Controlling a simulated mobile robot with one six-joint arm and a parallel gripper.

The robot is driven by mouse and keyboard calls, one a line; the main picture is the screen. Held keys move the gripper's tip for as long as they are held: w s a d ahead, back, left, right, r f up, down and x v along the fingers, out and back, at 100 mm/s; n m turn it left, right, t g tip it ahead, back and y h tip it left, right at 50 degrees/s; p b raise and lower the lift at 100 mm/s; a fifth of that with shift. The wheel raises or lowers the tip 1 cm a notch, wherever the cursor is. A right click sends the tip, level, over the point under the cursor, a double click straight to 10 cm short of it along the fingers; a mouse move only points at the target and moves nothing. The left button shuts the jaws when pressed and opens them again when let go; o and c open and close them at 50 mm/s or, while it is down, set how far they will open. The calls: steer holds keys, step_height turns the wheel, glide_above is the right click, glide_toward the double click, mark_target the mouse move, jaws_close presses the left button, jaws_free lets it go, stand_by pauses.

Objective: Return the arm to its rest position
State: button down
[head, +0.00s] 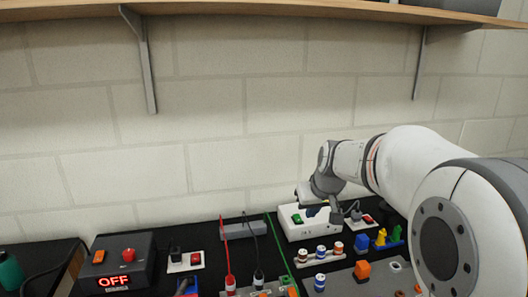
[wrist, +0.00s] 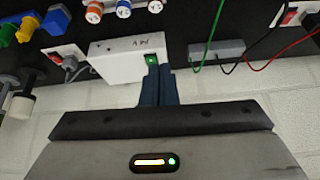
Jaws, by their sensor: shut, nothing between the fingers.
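My arm reaches in from the right of the head view, bent down towards the back of the black bench. I cannot tell whether the tips touch the box.
A wooden shelf (head: 260,8) on metal brackets spans the wall above. A dark box with an "OFF" display (head: 117,265) stands at the left. Red and black cables (head: 226,250) run up at the middle. Blue, green and yellow pieces (head: 387,239) stand right of the white box.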

steer(key=s+f+m+g, duration=0.1)
steer(key=s+f, duration=0.1)
steer(key=s, duration=1.1)
steer(key=s+f+g+h, duration=0.1)
steer(key=s+f, duration=0.2)
steer(key=s, duration=0.9)
steer(key=shift+s+f+m+g, duration=0.3)
steer(key=shift+s+m, duration=0.1)
stand_by(0.7)
